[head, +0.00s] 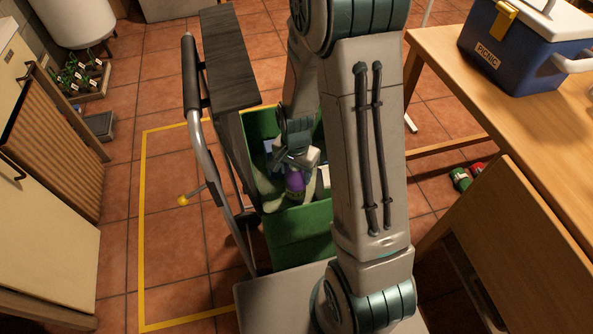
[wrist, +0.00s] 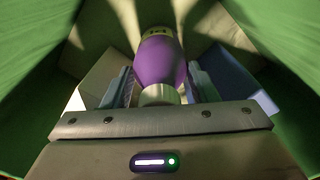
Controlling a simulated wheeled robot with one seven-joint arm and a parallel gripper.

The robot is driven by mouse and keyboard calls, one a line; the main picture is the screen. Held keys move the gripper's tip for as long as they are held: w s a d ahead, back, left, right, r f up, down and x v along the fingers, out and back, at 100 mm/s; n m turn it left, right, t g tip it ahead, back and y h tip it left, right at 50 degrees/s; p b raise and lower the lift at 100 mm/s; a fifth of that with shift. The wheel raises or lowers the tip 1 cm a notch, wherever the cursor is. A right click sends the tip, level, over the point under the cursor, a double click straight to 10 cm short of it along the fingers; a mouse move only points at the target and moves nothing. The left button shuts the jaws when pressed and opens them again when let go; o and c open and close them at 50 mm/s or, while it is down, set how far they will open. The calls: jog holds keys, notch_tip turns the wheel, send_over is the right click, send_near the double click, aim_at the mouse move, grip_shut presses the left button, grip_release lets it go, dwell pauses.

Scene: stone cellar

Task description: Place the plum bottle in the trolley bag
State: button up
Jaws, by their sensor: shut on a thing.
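The plum bottle (head: 295,183) is purple and sits inside the green trolley bag (head: 301,232) in the head view. My gripper (head: 298,158) reaches down into the bag and is shut on the bottle near its top. In the wrist view the purple bottle (wrist: 160,62) is between the two fingers of my gripper (wrist: 160,88), with its pale neck toward the camera. The green bag walls (wrist: 35,45) rise on both sides. Whether the bottle's base touches the bag floor cannot be told.
Other pale and bluish items (wrist: 232,75) lie in the bag around the bottle. The trolley's dark handle (head: 190,72) stands at the left of the bag. A wooden table (head: 500,110) with a blue picnic cooler (head: 500,58) is at the right. Yellow tape (head: 142,215) marks the tiled floor.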

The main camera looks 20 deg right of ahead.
jog(key=shift+f, duration=0.1)
jog(key=o, duration=1.6)
notch_tip(320, 180, up, 12)
jog(key=p, duration=0.3)
jog(key=shift+r, duration=0.2)
jog(key=s+d+r+n+t, duration=0.1)
jog(key=s+r+n, duration=0.8)
jog(key=s+r, duration=0.2)
jog(key=shift+s+d+r+t, duration=0.35)
jog(key=shift+s+r+t, duration=0.05)
jog(key=shift+s, duration=0.35)
